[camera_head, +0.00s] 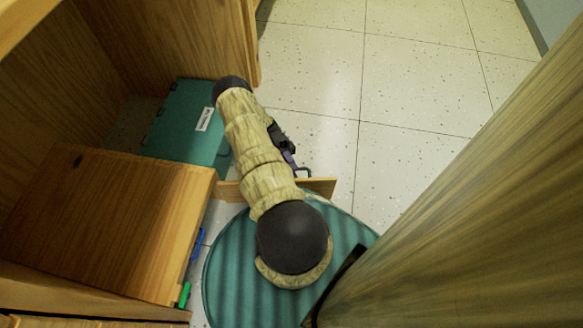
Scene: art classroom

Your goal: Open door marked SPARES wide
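A narrow wooden edge (322,186) runs left to right beneath my arm, out from the cabinet front. It looks like the top of a door standing out over the floor, seen nearly edge-on. No SPARES marking is readable, so I cannot confirm which door it is. My gripper (296,166) is partly hidden behind my arm, close to the far side of this edge. I cannot tell whether it touches the door or whether its fingers are open.
A wooden cabinet (110,220) fills the left. A teal box (180,125) with an unreadable white label sits low beside it. A blue handle (197,243) and a green one (184,295) show on the cabinet front. Tiled floor (400,90) is clear at upper right.

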